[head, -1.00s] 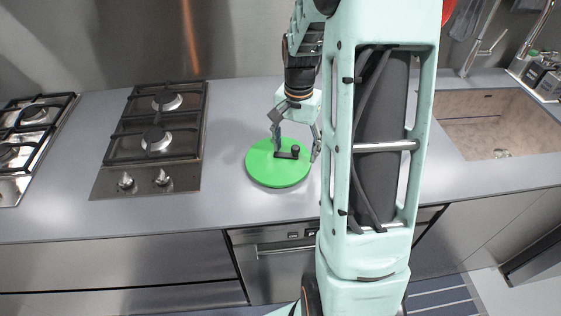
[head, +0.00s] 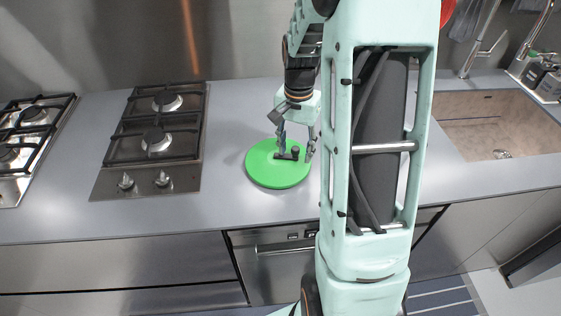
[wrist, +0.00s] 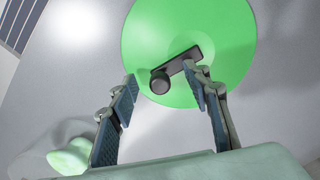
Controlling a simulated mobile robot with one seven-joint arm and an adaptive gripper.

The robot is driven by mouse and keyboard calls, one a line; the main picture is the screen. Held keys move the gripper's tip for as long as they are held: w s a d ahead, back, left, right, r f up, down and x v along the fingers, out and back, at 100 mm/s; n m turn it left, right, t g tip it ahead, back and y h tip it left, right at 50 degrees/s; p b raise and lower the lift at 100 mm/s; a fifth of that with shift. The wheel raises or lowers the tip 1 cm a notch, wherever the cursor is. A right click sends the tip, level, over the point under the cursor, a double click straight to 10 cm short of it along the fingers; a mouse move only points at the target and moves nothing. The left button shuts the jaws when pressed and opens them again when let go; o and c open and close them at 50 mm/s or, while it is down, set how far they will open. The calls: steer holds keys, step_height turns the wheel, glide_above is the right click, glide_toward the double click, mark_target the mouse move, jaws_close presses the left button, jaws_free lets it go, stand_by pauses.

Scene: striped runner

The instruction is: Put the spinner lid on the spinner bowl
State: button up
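The spinner lid (head: 268,176) is a flat green disc lying on the grey counter, with a dark crank handle and knob on top. It fills the upper middle of the wrist view (wrist: 235,40). My gripper (head: 295,156) is over the lid, pointing down, its fingers on either side of the handle. In the wrist view my gripper (wrist: 160,82) has a clear gap between its fingers; the right fingertip overlaps the handle bar, contact unclear. A pale, see-through round thing with green in it (wrist: 70,157), perhaps the spinner bowl, shows lower left in the wrist view, partly hidden.
A gas hob (head: 155,140) is left of the lid, with another hob (head: 25,145) at the far left. A sink (head: 495,125) is at the right. Bare counter (head: 225,195) lies between hob and lid. My arm hides the counter right of the lid.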

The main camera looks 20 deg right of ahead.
jaws_close()
steer(key=shift+r, duration=0.1)
steer(key=shift+r+p, duration=1.8)
steer(key=shift+r, duration=0.65)
steer(key=shift+f, duration=0.1)
